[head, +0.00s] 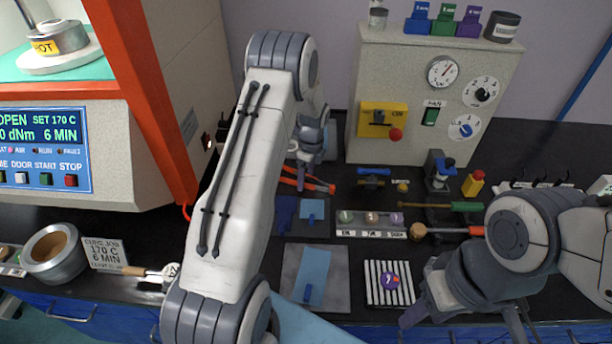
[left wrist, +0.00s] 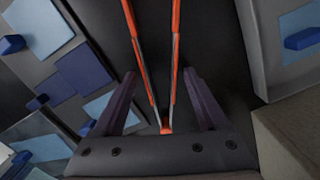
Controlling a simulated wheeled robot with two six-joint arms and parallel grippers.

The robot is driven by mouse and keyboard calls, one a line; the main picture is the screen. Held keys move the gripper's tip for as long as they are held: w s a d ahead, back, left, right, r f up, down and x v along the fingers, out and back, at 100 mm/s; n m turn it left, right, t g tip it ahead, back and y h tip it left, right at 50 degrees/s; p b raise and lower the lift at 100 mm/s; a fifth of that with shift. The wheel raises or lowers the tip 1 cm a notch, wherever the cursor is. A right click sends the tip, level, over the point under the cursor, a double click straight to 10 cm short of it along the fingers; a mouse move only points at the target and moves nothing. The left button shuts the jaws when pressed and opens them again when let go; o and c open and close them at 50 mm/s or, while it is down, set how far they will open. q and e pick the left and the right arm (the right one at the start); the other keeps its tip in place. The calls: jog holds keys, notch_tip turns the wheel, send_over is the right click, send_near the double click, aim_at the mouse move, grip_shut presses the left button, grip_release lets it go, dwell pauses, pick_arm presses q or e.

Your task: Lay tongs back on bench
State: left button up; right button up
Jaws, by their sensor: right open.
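The tongs (head: 308,183), with orange-red arms, lie on the black bench (head: 345,165) behind the blue pads in the head view. In the left wrist view the tongs (left wrist: 173,60) run lengthwise between my fingers, their joined end near the palm. My left gripper (left wrist: 160,74) is open, with a finger on each side of the tongs and a visible gap to each. In the head view my left gripper (head: 305,155) is above the tongs, its fingers partly hidden. My right gripper (head: 466,318) is open and empty at the front right.
A grey plate (head: 337,285) with a blue sheet and a striped mat (head: 375,295) with a purple disc lie in front. A tray of small samples (head: 345,231) sits right of the blue pads. A beige cabinet (head: 420,75) stands behind; the orange-framed press (head: 150,100) is left.

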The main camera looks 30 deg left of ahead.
pick_arm(q)
jog(key=shift+r, duration=0.15)
notch_tip(320, 180, up, 12)
jog(key=d+b, duration=0.1)
jog(key=s+d+r+n, duration=0.1)
jog(key=s+d+r, duration=0.1)
jog(key=s+d, duration=0.35)
jog(key=s+d+r+n+h, duration=0.1)
jog(key=s+d+r+n, duration=0.1)
jog(key=d, duration=0.6)
jog(key=s+d+r+n, duration=0.1)
jog(key=s+d+r, duration=0.25)
jog(key=d, duration=0.35)
jog(key=s+d+n, duration=0.3)
jog(key=s, duration=0.8)
jog(key=s+d+n+h, duration=0.1)
jog(key=s+d+n, duration=0.2)
jog(key=s, duration=0.8)
jog(key=shift+d+f, duration=0.15)
jog(key=shift+f, duration=0.3)
